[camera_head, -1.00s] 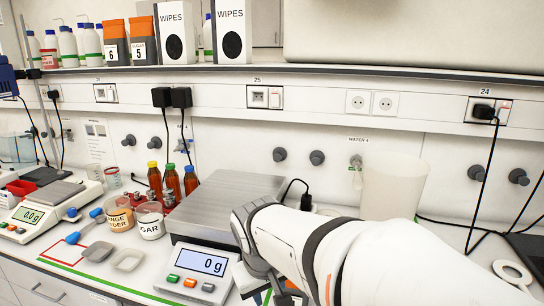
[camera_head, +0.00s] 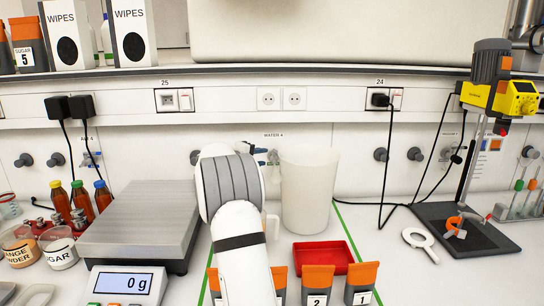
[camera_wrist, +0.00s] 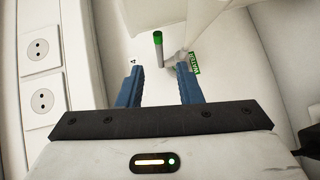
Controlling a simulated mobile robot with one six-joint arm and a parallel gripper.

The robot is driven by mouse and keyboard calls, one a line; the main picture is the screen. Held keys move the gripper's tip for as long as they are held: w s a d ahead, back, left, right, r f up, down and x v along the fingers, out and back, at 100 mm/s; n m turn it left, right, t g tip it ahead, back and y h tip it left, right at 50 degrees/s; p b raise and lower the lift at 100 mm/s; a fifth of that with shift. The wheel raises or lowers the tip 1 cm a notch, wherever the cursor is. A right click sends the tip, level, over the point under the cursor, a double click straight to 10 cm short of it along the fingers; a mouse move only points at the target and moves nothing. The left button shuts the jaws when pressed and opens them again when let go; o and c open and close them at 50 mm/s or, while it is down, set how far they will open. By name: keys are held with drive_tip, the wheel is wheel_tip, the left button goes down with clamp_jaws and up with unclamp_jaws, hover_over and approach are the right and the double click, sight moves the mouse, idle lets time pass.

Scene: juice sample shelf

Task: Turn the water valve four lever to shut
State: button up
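The water 4 valve is on the back wall, under its small "WATER 4" label (camera_head: 273,135). Its pale spout (camera_head: 273,165) shows in the head view between my arm and the white beaker. In the wrist view, a grey lever with a green end (camera_wrist: 158,48) stands just beyond and between my fingertips. My gripper (camera_wrist: 158,66) has its two blue fingers spread apart with nothing held. In the head view my gripper (camera_head: 257,148) is near the valve and mostly hidden behind my arm. I cannot tell whether a finger touches the lever.
A large white beaker (camera_head: 310,185) stands close right of the valve. A grey scale (camera_head: 145,222) is at left. A red tray (camera_head: 322,257) and numbered pouches (camera_head: 318,285) are in front. A stirrer stand (camera_head: 465,230) is at right. Wall sockets (camera_wrist: 40,75) show in the wrist view.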

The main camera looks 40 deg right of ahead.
sight(277, 153)
drive_tip(key=d+f+p, duration=0.1)
drive_tip(key=d+p, duration=0.1)
drive_tip(key=d, duration=0.5)
drive_tip(key=shift+w+d+f, duration=0.15)
drive_tip(key=shift+w+d, duration=0.05)
drive_tip(key=shift+w, duration=0.15)
drive_tip(key=shift+c, duration=0.4)
clamp_jaws()
